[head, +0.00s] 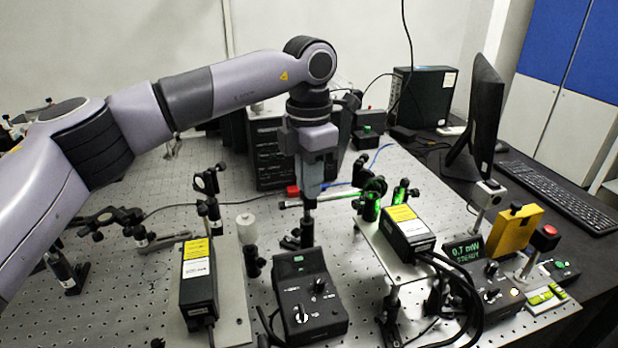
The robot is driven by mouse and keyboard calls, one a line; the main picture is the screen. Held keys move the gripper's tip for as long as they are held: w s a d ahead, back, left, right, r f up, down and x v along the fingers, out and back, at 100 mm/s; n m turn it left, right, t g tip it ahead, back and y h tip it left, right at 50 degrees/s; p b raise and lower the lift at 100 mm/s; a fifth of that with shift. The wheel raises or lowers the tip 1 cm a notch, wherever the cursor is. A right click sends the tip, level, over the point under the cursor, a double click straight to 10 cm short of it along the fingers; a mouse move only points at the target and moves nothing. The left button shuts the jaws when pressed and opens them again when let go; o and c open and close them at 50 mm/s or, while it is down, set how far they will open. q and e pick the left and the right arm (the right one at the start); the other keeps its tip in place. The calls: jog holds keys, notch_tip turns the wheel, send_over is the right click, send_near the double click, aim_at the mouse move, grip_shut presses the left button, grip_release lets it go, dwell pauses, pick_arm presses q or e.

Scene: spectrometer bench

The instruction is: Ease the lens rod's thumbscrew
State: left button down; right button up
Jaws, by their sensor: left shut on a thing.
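My left gripper (311,188) points straight down over the middle of the bench. It is shut at the top of a dark upright rod (307,228), which I take for the lens rod; the fingers hide its upper end. The rod stands in a black post holder (306,242). A small dark knob (290,243), seemingly the thumbscrew, sticks out on the left of the holder, apart from the gripper. How tight it is cannot be seen. My right gripper is not in view.
A black control box (310,305) stands in front of the post. A yellow-labelled laser box (407,232) is to the right, another (198,280) to the left. A white cylinder (246,228) stands left of the post. Green-lit optics (371,200) are close on the right.

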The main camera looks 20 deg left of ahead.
pick_arm(q)
jog(key=n, duration=0.4)
jog(key=shift+n, duration=0.3)
jog(key=shift+n+b, duration=0.3)
jog(key=shift+n, duration=1.6)
jog(key=c, duration=1.1)
grip_release()
jog(key=shift+r+b, duration=0.3)
jog(key=shift+r, duration=3.3)
jog(key=shift+s+f, duration=0.1)
